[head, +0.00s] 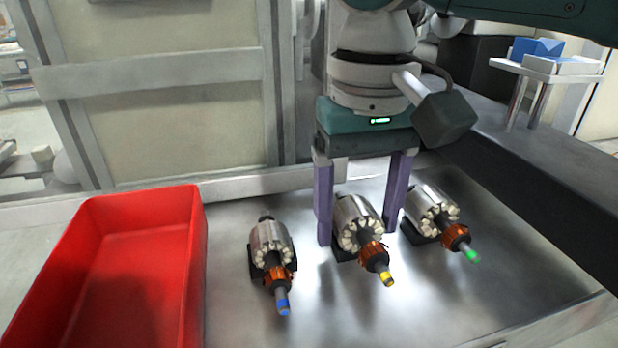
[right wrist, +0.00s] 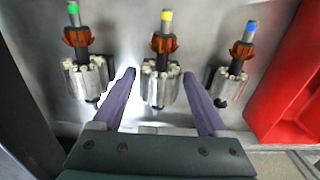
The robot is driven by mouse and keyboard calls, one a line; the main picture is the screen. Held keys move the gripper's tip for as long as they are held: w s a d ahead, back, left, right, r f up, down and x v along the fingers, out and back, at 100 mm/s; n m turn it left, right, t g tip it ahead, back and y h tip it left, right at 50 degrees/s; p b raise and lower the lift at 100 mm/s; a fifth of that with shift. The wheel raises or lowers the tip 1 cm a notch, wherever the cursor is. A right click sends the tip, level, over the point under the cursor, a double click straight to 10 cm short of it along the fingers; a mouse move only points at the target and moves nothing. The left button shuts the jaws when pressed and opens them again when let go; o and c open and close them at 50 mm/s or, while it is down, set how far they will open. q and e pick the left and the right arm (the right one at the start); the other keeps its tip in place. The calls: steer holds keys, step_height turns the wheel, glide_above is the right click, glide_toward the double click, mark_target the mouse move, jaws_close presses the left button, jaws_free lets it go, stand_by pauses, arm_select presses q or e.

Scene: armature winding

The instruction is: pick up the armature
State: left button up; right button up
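Three armatures with silver cores and copper windings lie on black supports on the metal table. The blue-tipped armature (head: 270,250) is on the left, the yellow-tipped armature (head: 357,225) in the middle, and the green-tipped armature (head: 432,210) on the right in the head view. My right gripper (head: 358,238) points down, open, with its purple fingers on either side of the yellow-tipped armature and gaps visible. In the right wrist view, the yellow-tipped armature (right wrist: 160,85) lies between the open fingers (right wrist: 163,92). My left gripper is not in view.
A red bin (head: 130,270), empty where visible, stands at the left of the table. A dark raised ledge (head: 550,180) runs along the right side. A small stand with a blue box (head: 537,48) is at the back right. The metal surface (head: 400,310) in front of the armatures is clear.

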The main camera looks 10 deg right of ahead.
jaws_close()
stand_by(0.4)
steer(key=shift+r, duration=0.1)
